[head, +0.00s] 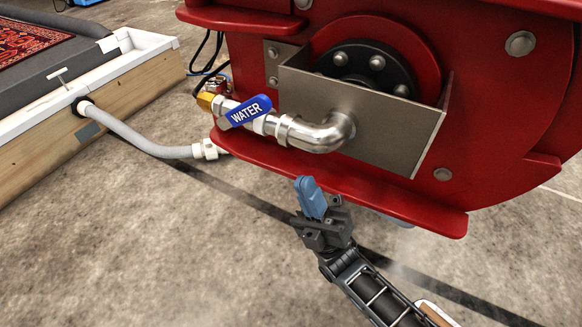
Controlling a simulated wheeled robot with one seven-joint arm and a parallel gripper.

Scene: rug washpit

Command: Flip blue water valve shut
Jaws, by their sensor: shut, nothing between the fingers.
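The blue water valve handle (247,112), marked "WATER" in white, sits on a shiny metal pipe (310,133) at the front of a red machine. The handle lies roughly along the pipe, slanting up to the right in the picture. A brass fitting (207,101) is at the pipe's left end. My gripper (306,183) is below and to the right of the handle, apart from it. Its blue fingers are together, with nothing seen between them, and point up towards the pipe's bend.
The red machine (490,130) fills the upper right, with a metal guard (385,137) around the pipe's end and a red lower ledge (400,203) close to my gripper. A grey hose (150,145) runs from a wood-sided pit (110,95) at left. The concrete floor at lower left is clear.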

